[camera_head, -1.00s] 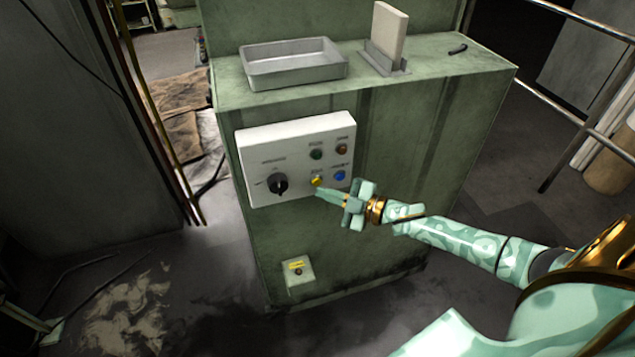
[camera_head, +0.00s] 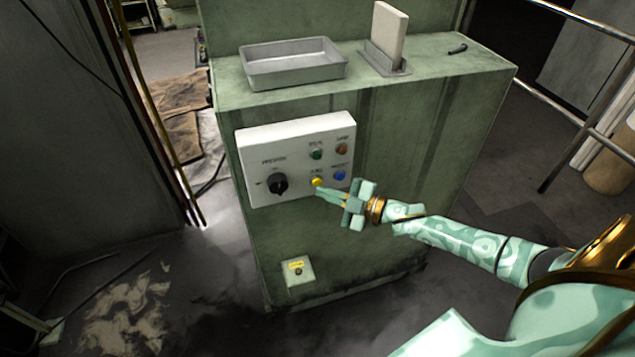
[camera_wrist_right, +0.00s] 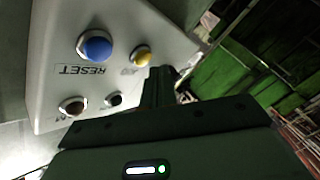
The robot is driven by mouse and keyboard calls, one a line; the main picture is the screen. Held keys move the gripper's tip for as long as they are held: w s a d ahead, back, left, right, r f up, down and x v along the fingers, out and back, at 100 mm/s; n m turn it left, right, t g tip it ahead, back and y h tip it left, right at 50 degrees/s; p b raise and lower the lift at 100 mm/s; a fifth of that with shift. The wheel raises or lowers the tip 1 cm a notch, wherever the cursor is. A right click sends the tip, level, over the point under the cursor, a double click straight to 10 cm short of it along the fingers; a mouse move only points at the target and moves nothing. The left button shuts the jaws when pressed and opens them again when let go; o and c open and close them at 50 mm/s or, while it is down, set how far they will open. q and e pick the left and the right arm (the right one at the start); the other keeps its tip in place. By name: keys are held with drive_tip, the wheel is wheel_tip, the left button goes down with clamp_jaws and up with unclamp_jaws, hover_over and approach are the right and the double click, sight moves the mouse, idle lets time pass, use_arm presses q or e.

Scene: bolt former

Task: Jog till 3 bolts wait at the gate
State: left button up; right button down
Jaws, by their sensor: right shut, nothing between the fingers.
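A white control box (camera_head: 302,184) is fixed to the front of the green machine. It carries a yellow button (camera_head: 317,182), a blue button (camera_head: 340,176), a green button (camera_head: 316,154), an amber-brown button (camera_head: 342,149) and a black rotary knob (camera_head: 278,184). My right gripper (camera_head: 321,191) is shut and empty, its tips just below and in front of the yellow button. In the right wrist view the fingers (camera_wrist_right: 158,88) point toward the yellow button (camera_wrist_right: 142,56); contact cannot be told. No bolts or gate are seen. My left gripper is out of view.
On the machine top (camera_head: 430,67) stand a grey metal tray (camera_head: 292,76) and a pale upright plate in a holder (camera_head: 389,35). A small box with a yellow label (camera_head: 298,272) sits low on the front. A railing (camera_head: 590,130) runs at the right.

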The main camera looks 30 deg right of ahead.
drive_tip(key=shift+w, duration=0.15)
drive_tip(key=shift+w, duration=0.3)
drive_tip(key=shift+w+d+b, duration=0.2)
drive_tip(key=shift+w+b, duration=0.1)
drive_tip(key=shift+w, duration=0.05)
idle(2.3)
idle(0.8)
drive_tip(key=shift+s+a+p, duration=0.25)
drive_tip(key=shift+s+p, duration=0.3)
drive_tip(key=shift+s, duration=0.25)
drive_tip(key=s+p, duration=0.1)
drive_tip(key=s, duration=0.1)
drive_tip(key=s+a+p, duration=0.1)
drive_tip(key=s, duration=0.2)
drive_tip(key=shift+p, duration=0.4)
